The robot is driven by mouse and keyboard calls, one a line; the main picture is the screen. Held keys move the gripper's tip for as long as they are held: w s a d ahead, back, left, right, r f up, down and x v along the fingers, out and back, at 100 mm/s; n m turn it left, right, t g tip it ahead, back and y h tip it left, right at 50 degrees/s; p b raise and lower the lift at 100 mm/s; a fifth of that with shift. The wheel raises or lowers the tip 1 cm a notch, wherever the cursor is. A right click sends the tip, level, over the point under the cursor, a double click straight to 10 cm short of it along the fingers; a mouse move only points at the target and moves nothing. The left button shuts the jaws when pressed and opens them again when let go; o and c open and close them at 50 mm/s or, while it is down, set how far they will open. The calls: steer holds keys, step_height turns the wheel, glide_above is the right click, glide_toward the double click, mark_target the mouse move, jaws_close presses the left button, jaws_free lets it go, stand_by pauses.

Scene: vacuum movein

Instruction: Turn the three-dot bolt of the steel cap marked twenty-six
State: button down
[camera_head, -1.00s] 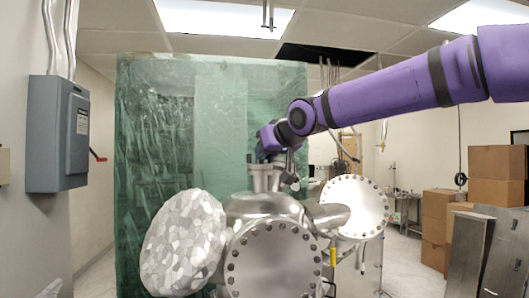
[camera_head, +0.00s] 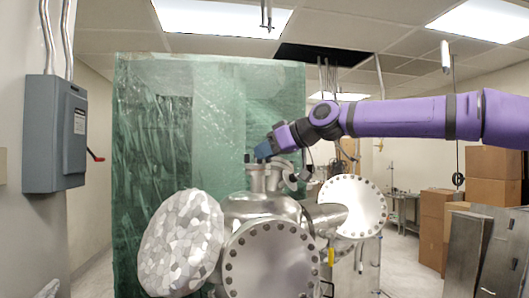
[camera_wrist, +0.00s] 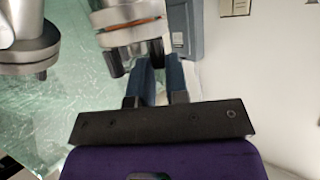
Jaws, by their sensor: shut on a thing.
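The steel vacuum chamber (camera_head: 262,210) stands in the middle of the head view, with small capped ports (camera_head: 268,178) on top. My gripper (camera_head: 264,151) is at the top of these ports. In the wrist view, a steel cap (camera_wrist: 130,38) has dark bolts on its rim, one of them a left bolt (camera_wrist: 113,65). My gripper's blue fingers (camera_wrist: 160,72) reach up to a dark bolt (camera_wrist: 157,49) at the cap's right and are shut on it. The fingers partly hide it. No number or dots can be read.
A second steel port (camera_wrist: 32,52) stands left of the cap in the wrist view. A large faceted disc (camera_head: 181,243) and two large bolted flanges, front (camera_head: 270,262) and right (camera_head: 355,205), surround the chamber. Boxes (camera_head: 495,175) stand at right.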

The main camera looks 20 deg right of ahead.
steer(key=n+g+y, duration=0.1)
steer(key=n, duration=0.1)
steer(key=n+g+y, duration=0.1)
steer(key=g, duration=0.1)
steer(key=n+g+y, duration=0.1)
steer(key=n+g, duration=0.1)
steer(key=shift+w+d+n+y, duration=0.2)
steer(key=shift+w+n+y, duration=0.1)
steer(key=shift+w, duration=0.05)
steer(key=shift+g, duration=0.4)
steer(key=c, duration=1.1)
jaws_free()
steer(key=shift+d, duration=0.1)
steer(key=shift+r, duration=0.1)
